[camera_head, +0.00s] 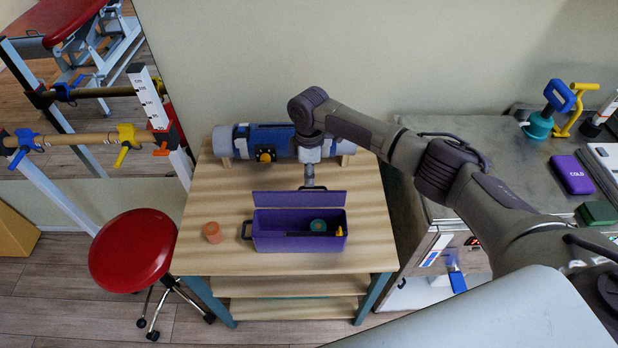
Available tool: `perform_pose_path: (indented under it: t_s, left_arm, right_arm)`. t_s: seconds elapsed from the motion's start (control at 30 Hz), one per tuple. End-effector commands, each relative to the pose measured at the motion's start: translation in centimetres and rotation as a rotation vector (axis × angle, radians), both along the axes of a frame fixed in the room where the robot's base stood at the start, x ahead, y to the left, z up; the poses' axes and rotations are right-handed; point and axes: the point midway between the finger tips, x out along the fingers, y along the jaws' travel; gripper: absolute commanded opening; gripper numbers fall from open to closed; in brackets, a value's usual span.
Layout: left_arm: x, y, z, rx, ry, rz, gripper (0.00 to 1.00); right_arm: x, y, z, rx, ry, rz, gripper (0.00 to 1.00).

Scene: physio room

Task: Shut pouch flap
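The purple pouch (275,244) stands on the wooden table, with its flap (275,199) raised along the back edge. The pouch is open, and a green roll (318,226) and a small yellow item (338,232) show inside. My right gripper (310,186) points down just behind the right half of the flap, its lower end close to the flap's top edge. I cannot tell whether it touches the flap. Its fingers are too small to tell open from shut. My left gripper is not in view.
A red stool (131,250) stands left. A metal cabinet (440,125) stands right, below my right arm.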

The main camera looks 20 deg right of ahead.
Motion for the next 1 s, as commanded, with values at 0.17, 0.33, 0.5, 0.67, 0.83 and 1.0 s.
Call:
perform_pose_path:
  t_s: [0.17, 0.33, 0.5, 0.67, 0.83, 1.0]
  left_arm:
    - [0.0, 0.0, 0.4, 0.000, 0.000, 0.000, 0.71]
    - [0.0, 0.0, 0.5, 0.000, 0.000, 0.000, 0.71]
    - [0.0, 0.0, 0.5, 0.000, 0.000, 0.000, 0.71]
    - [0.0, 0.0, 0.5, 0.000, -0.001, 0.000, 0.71]
    - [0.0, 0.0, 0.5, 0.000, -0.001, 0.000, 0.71]
    - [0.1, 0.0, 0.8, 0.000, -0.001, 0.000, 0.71]
  right_arm:
    - [-0.2, 0.1, -2.1, 0.001, 0.002, -0.001, 0.21]
    - [-0.2, 0.1, -2.8, 0.001, 0.000, 0.000, 0.21]
    - [-0.2, 0.1, -2.9, 0.001, 0.000, 0.000, 0.21]
    - [-0.2, 0.1, -2.9, 0.001, 0.000, 0.000, 0.04]
    - [-0.2, 0.1, -2.9, 0.001, 0.000, 0.000, 0.00]
    - [-0.2, 0.1, -2.7, -0.001, -0.007, 0.001, 0.00]
